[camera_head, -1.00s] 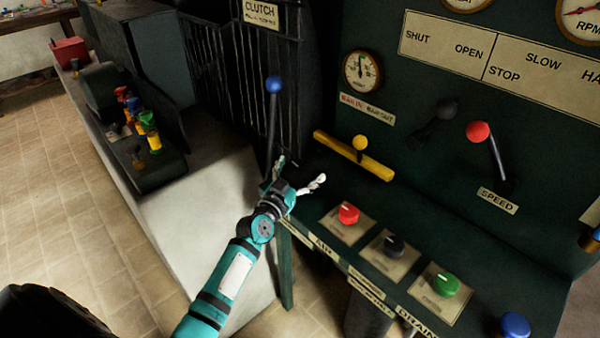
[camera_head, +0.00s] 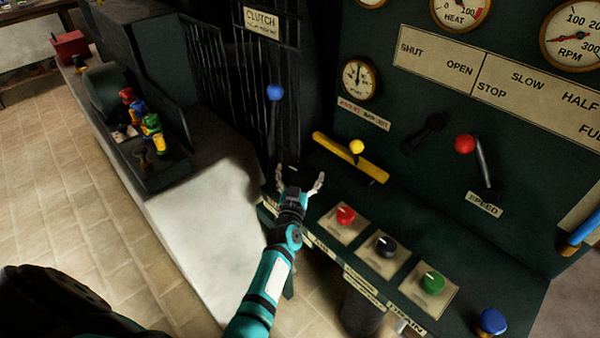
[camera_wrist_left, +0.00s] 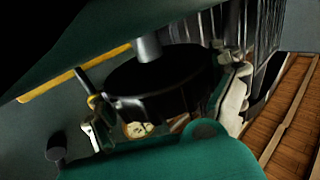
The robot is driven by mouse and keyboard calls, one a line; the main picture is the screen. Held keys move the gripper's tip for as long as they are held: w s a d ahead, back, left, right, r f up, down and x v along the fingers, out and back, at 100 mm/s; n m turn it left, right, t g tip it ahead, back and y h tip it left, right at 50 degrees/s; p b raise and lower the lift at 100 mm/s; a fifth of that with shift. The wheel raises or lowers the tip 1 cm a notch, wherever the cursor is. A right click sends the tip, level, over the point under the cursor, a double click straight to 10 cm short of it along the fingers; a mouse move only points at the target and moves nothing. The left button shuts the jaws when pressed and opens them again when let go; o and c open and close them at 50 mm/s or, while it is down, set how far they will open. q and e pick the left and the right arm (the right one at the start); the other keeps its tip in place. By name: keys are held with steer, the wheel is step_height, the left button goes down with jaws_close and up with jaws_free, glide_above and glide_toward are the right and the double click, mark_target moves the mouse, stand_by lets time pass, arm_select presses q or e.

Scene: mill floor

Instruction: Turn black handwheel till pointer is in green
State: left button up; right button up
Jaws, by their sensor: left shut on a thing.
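The black handwheel (camera_wrist_left: 160,80) shows in the left wrist view as a dark disc on a grey shaft. My left gripper (camera_wrist_left: 165,105) is shut on it, with a finger at each side of the rim. In the head view my left gripper (camera_head: 299,181) is at the panel's left front edge, and the dark wheel between its fingers hardly stands out. The small gauge (camera_head: 358,80) above it has a green part near the top. Its pointer looks close to upright, but I cannot tell exactly where it sits against the green. My right gripper is not in view.
A yellow bar with a yellow knob (camera_head: 357,147) is right of the gripper. A blue-topped lever (camera_head: 274,92) stands behind it. Red (camera_head: 345,216), black (camera_head: 385,245) and green (camera_head: 432,283) knobs sit on the ledge. A red-knobbed speed lever (camera_head: 465,144) is farther right.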

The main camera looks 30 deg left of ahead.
arm_select(q)
steer(key=shift+r, duration=0.1)
steer(key=o, duration=0.8)
